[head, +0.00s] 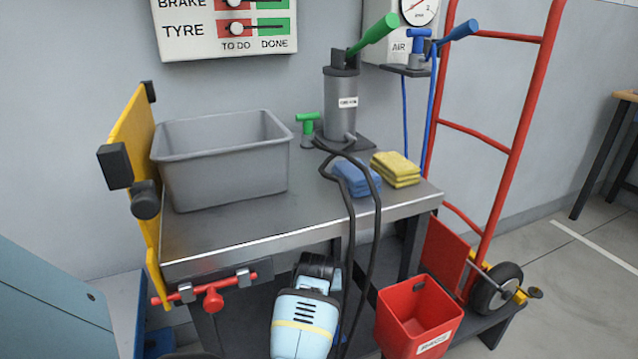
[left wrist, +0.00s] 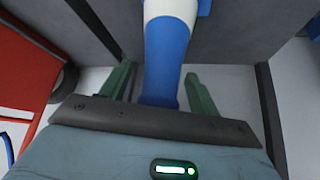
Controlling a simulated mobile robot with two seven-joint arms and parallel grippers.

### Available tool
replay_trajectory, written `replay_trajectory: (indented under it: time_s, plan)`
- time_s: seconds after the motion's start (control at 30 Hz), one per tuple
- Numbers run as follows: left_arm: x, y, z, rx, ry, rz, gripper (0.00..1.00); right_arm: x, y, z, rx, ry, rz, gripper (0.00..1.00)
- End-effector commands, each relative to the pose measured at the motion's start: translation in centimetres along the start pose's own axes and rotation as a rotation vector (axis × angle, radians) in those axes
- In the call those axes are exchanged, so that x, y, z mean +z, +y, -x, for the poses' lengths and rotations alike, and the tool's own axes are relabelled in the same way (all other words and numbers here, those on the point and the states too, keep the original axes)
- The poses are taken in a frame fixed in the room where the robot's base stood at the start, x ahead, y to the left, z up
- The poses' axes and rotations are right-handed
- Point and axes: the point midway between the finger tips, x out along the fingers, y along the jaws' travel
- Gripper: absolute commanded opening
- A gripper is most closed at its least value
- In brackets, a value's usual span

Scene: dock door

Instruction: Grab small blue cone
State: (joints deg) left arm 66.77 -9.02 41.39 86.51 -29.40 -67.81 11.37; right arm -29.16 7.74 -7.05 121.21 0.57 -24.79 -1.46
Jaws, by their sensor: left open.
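The small blue cone (left wrist: 166,60), with a white band, shows in the left wrist view. It tapers toward my gripper's palm, and its far end runs out past the top edge. My left gripper (left wrist: 160,82) is open, with one green finger on each side of the cone. Gaps show between the cone and both fingers, so it is not gripped. In the head view I cannot make out the cone or my gripper's fingers. My right gripper is in neither view.
Black hoses (head: 372,250) hang over the bench front.

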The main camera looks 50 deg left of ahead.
Motion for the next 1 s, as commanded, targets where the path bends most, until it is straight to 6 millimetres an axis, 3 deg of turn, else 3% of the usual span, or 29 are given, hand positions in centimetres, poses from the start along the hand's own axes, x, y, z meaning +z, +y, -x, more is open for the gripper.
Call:
replay_trajectory:
  time_s: [0.1, 0.33, 0.8, 1.0]
  plan:
    - [0.09, 0.0, -1.3, -0.001, 0.0, -0.001, 0.62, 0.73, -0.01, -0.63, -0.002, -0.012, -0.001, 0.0]
    - [-0.08, 0.02, -1.15, 0.001, 0.001, 0.0, 0.6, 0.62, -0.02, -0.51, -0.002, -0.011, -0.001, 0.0]
    - [-0.04, 0.01, -1.14, 0.001, 0.001, 0.0, 0.0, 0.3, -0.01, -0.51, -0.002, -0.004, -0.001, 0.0]
    - [-0.12, 0.03, -1.1, 0.001, 0.003, 0.0, 0.0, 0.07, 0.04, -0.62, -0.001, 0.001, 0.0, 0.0]
